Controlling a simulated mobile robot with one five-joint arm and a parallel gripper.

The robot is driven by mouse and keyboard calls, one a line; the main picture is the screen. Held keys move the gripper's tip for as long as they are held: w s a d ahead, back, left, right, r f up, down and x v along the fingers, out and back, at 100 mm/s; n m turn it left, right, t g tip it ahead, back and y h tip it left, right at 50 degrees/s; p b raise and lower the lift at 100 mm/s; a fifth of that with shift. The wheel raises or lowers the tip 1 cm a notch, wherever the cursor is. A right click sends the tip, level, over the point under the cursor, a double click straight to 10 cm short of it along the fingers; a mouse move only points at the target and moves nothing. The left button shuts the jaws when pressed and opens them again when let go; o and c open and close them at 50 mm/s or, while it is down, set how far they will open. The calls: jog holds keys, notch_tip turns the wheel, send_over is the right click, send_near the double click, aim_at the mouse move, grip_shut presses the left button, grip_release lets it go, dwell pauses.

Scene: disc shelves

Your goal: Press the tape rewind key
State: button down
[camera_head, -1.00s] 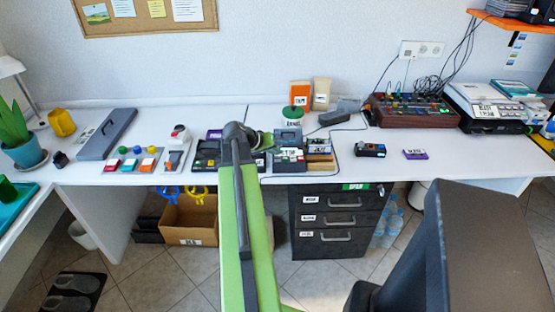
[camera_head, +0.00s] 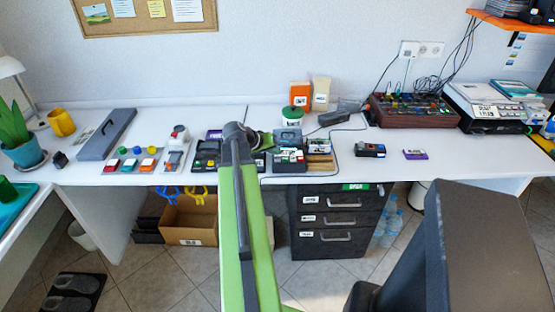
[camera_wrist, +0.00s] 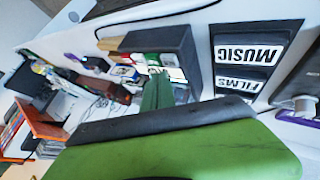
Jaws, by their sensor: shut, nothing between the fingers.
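My gripper (camera_wrist: 157,92) is shut and empty; its green fingers show in the wrist view above its wide green body. In the head view my arm reaches over the desk, and the gripper end is small and partly hidden beside the dark boxes (camera_head: 290,158). A dark unit with small coloured parts (camera_head: 206,156) sits just left of my arm, partly covered by it. I cannot read a rewind mark on any key, and cannot tell whether the gripper touches anything. The wrist view shows dark panels labelled MUSIC (camera_wrist: 248,52) and FILMS (camera_wrist: 238,85).
A row of coloured buttons (camera_head: 136,162) and a long grey case (camera_head: 107,134) are at left. A green-lidded jar (camera_head: 292,116) stands behind the boxes. A brown control box (camera_head: 412,111) is at right. The desk front between small devices at right is clear.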

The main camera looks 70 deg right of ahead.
aim_at(275, 160)
jog(key=shift+f, duration=0.1)
dwell(0.3)
jog(key=shift+f+b, duration=0.3)
jog(key=shift+b, duration=0.1)
jog(key=shift+f+b, duration=0.45)
dwell(0.4)
jog(key=shift+r, duration=0.15)
jog(key=shift+r+p, duration=0.7)
jog(key=shift+p, duration=0.15)
notch_tip(275, 160, up, 5)
jog(key=p, duration=0.5)
jog(key=shift+r, duration=0.1)
